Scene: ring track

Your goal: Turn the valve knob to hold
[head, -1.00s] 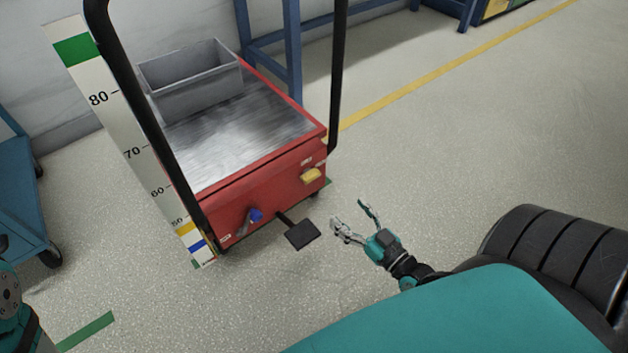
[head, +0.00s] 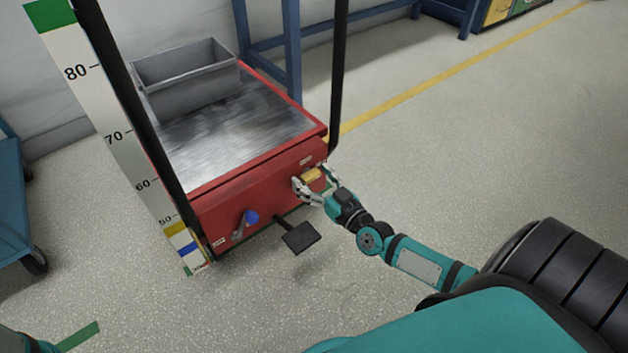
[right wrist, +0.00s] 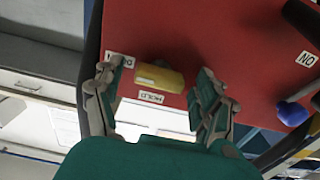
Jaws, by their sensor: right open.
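The yellow valve knob (head: 311,175) sits on the red front panel of the cart, near its right end. In the right wrist view the knob (right wrist: 160,78) is a short yellow bar lying crosswise. An upside-down HOLD label (right wrist: 150,97) is beside it, and another label (right wrist: 120,60) is partly covered by a finger. My right gripper (head: 315,180) is open at the panel, with one finger on each side of the knob. In the right wrist view a gap shows between each finger and the knob. My left gripper is out of view.
The red cart (head: 265,190) carries a grey bin (head: 190,85) and has black upright handles. A blue-knobbed lever (head: 251,217) and a black pedal (head: 300,237) are on its front. A height scale board (head: 115,135) stands at left. Floor to the right is clear.

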